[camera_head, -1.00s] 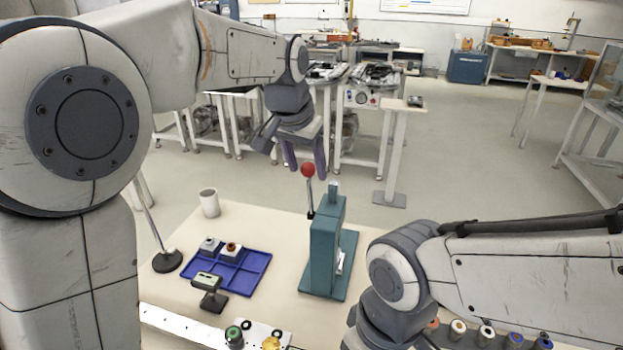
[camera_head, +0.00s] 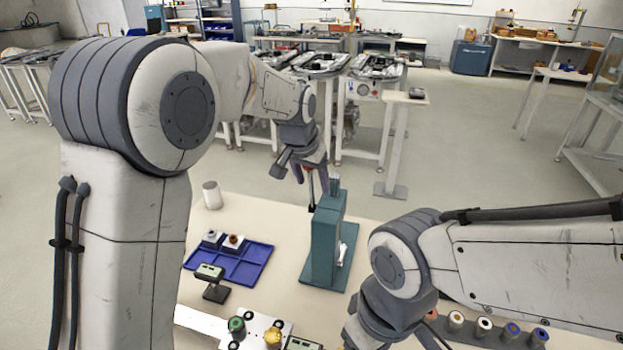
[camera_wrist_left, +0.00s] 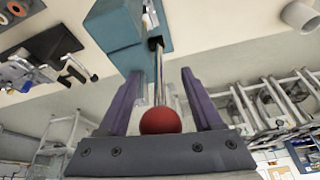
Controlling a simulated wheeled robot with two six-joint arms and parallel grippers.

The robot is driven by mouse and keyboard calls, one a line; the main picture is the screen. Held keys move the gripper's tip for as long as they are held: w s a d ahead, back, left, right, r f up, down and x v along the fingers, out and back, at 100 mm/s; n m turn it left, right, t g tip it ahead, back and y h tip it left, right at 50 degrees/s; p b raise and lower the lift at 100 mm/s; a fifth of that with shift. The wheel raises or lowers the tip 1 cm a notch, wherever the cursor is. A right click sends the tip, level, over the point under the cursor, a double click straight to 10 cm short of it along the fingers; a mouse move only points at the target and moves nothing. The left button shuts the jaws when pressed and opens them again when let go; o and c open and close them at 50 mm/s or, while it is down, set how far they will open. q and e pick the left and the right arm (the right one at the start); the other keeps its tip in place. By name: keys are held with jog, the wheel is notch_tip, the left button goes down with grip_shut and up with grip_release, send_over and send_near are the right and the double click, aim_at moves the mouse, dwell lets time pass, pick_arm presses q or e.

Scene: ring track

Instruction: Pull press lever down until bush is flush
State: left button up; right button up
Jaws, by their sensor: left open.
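The teal press (camera_head: 326,242) stands on the bench, and its lever (camera_head: 311,190) points upward at its far left side. In the head view my left gripper (camera_head: 311,176) is at the lever's top and mostly hides the red knob. In the left wrist view the red knob (camera_wrist_left: 160,121) sits between the two open purple fingers of my left gripper (camera_wrist_left: 161,80), close to the palm. The lever's metal rod runs out between the fingers to the press (camera_wrist_left: 118,35). Gaps show beside the knob. My right gripper is cut off at the bottom edge, its fingers unseen. I cannot make out the bush.
A blue divided tray (camera_head: 250,270) with two small parts lies left of the press. A white cup (camera_head: 212,195) stands behind it, and a small display unit (camera_head: 211,275) in front. Several coloured-top pegs (camera_head: 484,326) stand at the lower right, near my right arm.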

pick_arm(q)
jog(key=shift+f, duration=0.1)
grip_shut()
dwell(1.4)
